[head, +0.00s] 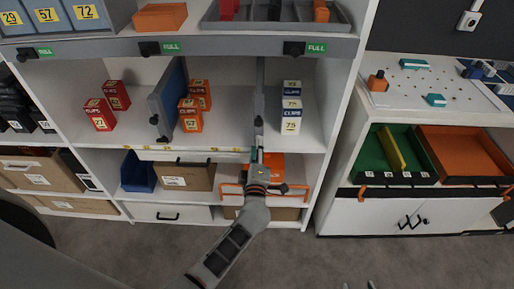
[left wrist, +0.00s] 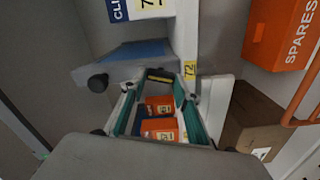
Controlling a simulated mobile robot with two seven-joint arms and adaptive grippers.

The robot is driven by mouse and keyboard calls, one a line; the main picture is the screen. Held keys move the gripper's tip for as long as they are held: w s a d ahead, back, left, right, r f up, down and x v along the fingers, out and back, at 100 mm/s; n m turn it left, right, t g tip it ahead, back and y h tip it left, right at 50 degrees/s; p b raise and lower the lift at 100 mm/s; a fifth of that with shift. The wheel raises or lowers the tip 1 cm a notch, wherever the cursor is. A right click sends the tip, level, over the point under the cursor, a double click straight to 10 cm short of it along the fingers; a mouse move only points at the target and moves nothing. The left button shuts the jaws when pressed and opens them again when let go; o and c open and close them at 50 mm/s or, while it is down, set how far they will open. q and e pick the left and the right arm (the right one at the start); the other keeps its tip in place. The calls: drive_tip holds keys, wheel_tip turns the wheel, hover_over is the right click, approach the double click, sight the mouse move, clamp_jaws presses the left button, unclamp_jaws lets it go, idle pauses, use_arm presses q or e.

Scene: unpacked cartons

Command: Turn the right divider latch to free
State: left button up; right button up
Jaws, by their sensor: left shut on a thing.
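The right divider (head: 260,90) stands nearly edge-on in the shelf bay, with a black knob (left wrist: 97,83) on its front edge. Its blue face (left wrist: 140,50) shows in the left wrist view. A black latch lever with a yellow stripe (left wrist: 160,75) is low on the divider, between my teal fingertips. My left gripper (head: 258,155) is at the divider's lower front, shut on this latch; the arm hides the spot in the head view. Two tips of my right gripper (head: 358,285) show apart at the bottom edge of the head view, with nothing seen between them.
White and blue clip boxes (head: 291,105) stand right of the divider. Orange boxes (head: 190,120) and the left blue divider (head: 172,100) are to its left. An orange spares bin (left wrist: 280,35) sits below.

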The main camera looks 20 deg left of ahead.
use_arm(q)
drive_tip(key=n, duration=0.3)
drive_tip(key=shift+f, duration=0.1)
drive_tip(key=shift+n, duration=0.4)
drive_tip(key=o, duration=1.1)
drive_tip(key=v, duration=0.7)
drive_tip(key=shift+s, duration=0.25)
drive_tip(key=shift+d, duration=0.15)
